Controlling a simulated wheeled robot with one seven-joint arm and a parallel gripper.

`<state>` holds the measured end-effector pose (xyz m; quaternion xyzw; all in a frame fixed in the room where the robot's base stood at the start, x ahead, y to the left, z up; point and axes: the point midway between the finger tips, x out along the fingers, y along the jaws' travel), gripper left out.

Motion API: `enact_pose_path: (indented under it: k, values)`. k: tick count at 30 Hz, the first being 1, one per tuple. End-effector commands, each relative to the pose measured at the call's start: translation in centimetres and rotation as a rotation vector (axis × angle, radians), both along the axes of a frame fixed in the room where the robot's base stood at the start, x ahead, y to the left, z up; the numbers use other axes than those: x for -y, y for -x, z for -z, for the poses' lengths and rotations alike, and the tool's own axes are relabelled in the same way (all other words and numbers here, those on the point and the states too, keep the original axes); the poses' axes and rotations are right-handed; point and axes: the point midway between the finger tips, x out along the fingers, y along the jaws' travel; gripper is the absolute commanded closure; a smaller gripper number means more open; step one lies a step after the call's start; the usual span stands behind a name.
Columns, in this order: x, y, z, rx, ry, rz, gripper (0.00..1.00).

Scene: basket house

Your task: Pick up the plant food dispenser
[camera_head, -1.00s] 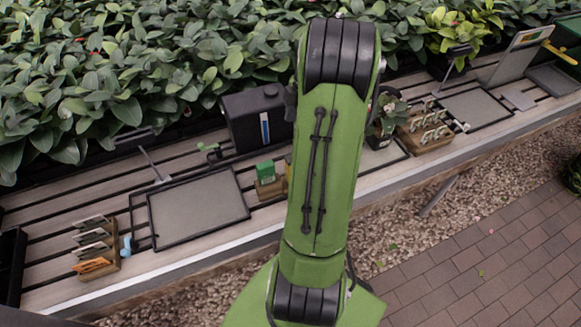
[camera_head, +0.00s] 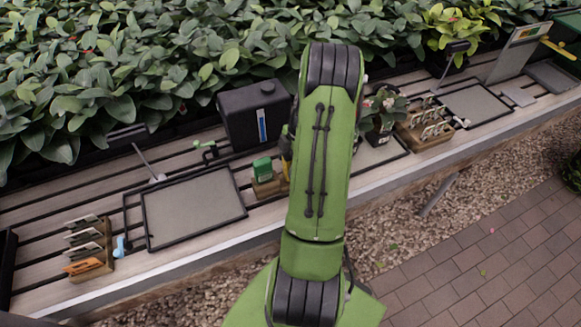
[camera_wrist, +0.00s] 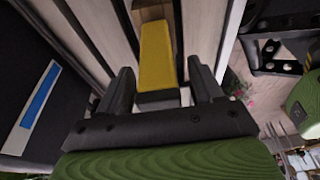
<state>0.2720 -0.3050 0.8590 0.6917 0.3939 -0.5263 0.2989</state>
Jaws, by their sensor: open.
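A yellow item (camera_wrist: 157,55) with a dark grey end stands between the fingers of my gripper (camera_wrist: 161,78) in the wrist view. The fingers are open on either side of it, with a visible gap on the right. A brown wooden holder (camera_wrist: 150,13) lies beyond the yellow item. In the head view a green item (camera_head: 262,168) sits in a small wooden holder (camera_head: 268,188), and a sliver of yellow shows beside my arm. My gripper is hidden behind my arm there. No label shows which item is the plant food dispenser.
A black tank (camera_head: 240,122) with a blue stripe stands close on the left; its stripe fills part of the wrist view (camera_wrist: 40,93). A grey tray (camera_head: 193,208) lies on the slatted bench. A potted plant (camera_head: 383,108) and wooden rack (camera_head: 428,132) stand right of my arm.

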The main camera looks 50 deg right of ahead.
Motion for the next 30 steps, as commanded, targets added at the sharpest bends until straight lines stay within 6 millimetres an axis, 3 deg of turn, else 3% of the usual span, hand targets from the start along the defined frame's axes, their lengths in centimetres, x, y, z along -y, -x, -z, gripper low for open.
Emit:
enact_pose_path:
  k: [6, 18, 25, 30]
  values:
    - [-0.1, 0.0, 0.1, 0.000, 0.000, -0.001, 0.34]
    - [0.0, 0.0, 0.1, 0.000, 0.000, -0.001, 0.95]
    - [0.0, -0.1, -0.2, 0.002, 0.001, 0.000, 0.95]
    - [0.1, -0.1, -3.7, 0.003, 0.005, -0.002, 0.95]
